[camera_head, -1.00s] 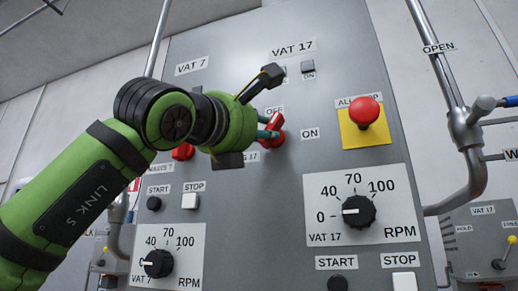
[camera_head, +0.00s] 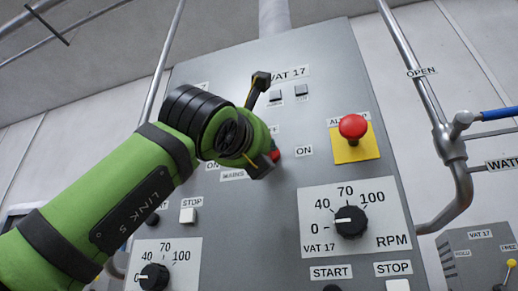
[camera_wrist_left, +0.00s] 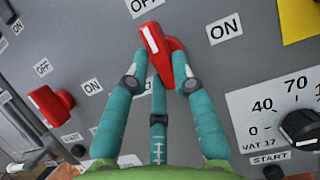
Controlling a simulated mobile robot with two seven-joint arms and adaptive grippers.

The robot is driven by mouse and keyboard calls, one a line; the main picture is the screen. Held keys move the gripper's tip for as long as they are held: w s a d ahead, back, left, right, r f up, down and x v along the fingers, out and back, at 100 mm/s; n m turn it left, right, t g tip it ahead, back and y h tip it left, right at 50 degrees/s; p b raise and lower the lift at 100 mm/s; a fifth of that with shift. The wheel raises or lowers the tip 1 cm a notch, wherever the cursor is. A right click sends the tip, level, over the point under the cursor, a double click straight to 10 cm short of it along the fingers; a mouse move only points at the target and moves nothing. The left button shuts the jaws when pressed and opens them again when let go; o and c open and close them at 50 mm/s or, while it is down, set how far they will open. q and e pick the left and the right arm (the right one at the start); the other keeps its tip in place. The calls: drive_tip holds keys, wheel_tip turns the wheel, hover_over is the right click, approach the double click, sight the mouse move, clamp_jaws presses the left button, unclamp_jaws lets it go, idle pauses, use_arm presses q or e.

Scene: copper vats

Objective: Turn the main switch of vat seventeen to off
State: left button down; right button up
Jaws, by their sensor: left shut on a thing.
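The main switch of vat 17 (camera_wrist_left: 152,38) is a red knob with a white line on its handle. In the left wrist view the line points up and slightly left, toward the partly cut-off OFF label (camera_wrist_left: 143,4); the ON label (camera_wrist_left: 224,28) is to its right. My left gripper (camera_wrist_left: 160,80) is shut on the switch, with teal fingers on either side and one below. In the head view only a bit of the red switch (camera_head: 275,155) shows, beside the ON label (camera_head: 303,151); my green wrist hides most of it and the fingers. My right gripper is not in view.
A red stop button (camera_head: 352,126) on a yellow plate is to the right. The vat 17 RPM dial (camera_head: 350,221) is below it. Another red switch (camera_wrist_left: 52,105) stands to the left in the wrist view. A pipe with a blue-handled valve (camera_head: 495,113) runs at far right.

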use_arm(q)
drive_tip(key=shift+s+a+r, duration=0.1)
drive_tip(key=shift+r, duration=0.1)
drive_tip(key=c, duration=1.3)
unclamp_jaws()
drive_tip(key=shift+o, duration=1.3)
drive_tip(key=shift+f, duration=0.1)
drive_tip(key=shift+f, duration=0.1)
drive_tip(key=v, duration=1.1)
drive_tip(key=shift+s, duration=0.35)
drive_tip(key=shift+f, duration=0.1)
